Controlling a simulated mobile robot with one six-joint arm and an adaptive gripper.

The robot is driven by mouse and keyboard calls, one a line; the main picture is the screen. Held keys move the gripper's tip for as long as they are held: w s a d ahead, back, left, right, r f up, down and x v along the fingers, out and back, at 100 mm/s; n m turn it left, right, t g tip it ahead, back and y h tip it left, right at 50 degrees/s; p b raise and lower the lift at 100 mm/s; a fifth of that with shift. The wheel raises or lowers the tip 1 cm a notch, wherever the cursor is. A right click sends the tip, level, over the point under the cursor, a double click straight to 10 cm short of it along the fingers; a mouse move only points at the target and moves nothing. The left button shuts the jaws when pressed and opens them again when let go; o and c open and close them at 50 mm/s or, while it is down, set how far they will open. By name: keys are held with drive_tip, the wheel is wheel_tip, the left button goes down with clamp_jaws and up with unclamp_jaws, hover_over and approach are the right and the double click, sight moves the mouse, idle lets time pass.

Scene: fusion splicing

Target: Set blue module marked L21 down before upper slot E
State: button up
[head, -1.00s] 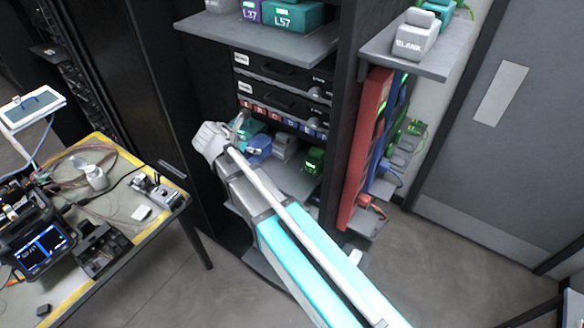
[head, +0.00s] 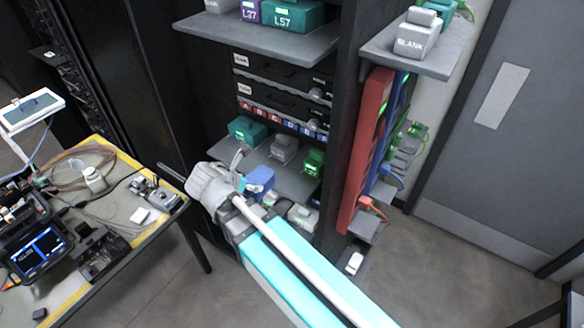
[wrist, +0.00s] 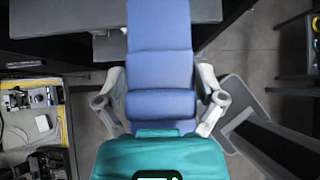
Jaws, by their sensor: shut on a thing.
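A blue module (wrist: 160,60) is held between the two fingers of my gripper (wrist: 160,102) in the wrist view. In the head view the blue module (head: 261,178) shows beside my gripper (head: 238,172), in front of the middle shelf and partly hidden by my arm. Its L21 mark cannot be read. The row of slot labels, red and blue letters (head: 285,123), runs under the black drawer units, above the middle shelf (head: 287,178). The label for slot E is too small to make out surely.
A teal module (head: 247,130), a grey one (head: 284,148) and a green one (head: 314,160) stand on the middle shelf. A teal module (wrist: 160,155) lies close below the held one in the wrist view. A bench (head: 125,232) with equipment is at left.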

drive_tip(key=w+d+f+b, duration=0.3)
drive_tip(key=w+d, duration=0.9)
drive_tip(key=w, duration=0.3)
drive_tip(key=shift+w, duration=0.25)
idle(0.4)
wheel_tip(320, 180, down, 4)
drive_tip(key=b, duration=0.3)
drive_tip(key=shift+r+b, duration=0.25)
drive_tip(key=shift+b, duration=0.05)
drive_tip(key=shift+w+d+f, duration=0.15)
drive_tip(key=shift+w+f, duration=0.05)
drive_tip(key=shift+f, duration=0.1)
drive_tip(key=shift+f+b, duration=0.15)
drive_tip(key=shift+b, duration=0.25)
drive_tip(key=o, duration=1)
